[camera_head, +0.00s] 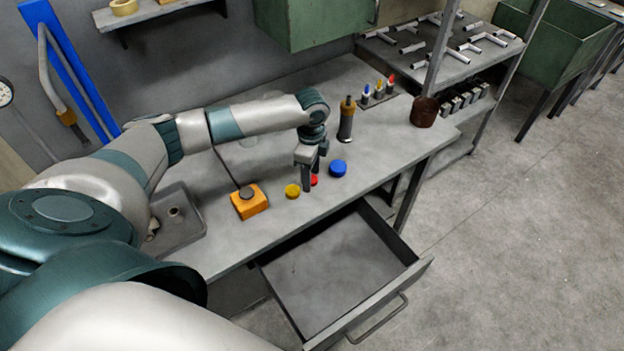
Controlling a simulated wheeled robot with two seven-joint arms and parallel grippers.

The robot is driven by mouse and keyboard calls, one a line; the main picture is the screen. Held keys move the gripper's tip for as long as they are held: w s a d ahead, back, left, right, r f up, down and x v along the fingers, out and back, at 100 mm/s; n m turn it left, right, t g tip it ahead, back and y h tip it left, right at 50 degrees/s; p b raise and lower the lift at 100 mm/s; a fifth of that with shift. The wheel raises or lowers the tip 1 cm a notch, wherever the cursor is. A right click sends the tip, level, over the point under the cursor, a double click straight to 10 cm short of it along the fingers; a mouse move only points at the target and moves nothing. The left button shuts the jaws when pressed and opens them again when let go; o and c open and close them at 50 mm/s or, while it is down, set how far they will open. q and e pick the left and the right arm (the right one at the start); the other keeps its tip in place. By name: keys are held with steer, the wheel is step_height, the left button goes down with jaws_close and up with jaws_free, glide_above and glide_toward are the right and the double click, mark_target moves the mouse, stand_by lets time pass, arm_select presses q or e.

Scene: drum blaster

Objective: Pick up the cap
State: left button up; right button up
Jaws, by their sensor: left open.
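Three small round caps lie in a row on the grey workbench (235,225): a yellow cap (292,191), a red cap (314,181) and a larger blue cap (338,168). My left gripper (311,178) points down at the red cap with its fingers open. One finger hides part of the red cap. I cannot tell whether the fingers touch it. The yellow cap is just left of the gripper and the blue cap just right. My right gripper is not in view.
An orange block (249,202) with a dark knob sits left of the caps. A dark bottle-like tool (346,120), several colored-tip markers (378,90) and a brown cup (424,111) stand at right. An empty drawer (335,265) is open below the bench front. A grey tray (186,232) is at left.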

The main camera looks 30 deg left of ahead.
mark_target(314, 180)
arm_select(q)
steer(key=c, duration=1.1)
steer(key=shift+r, duration=0.1)
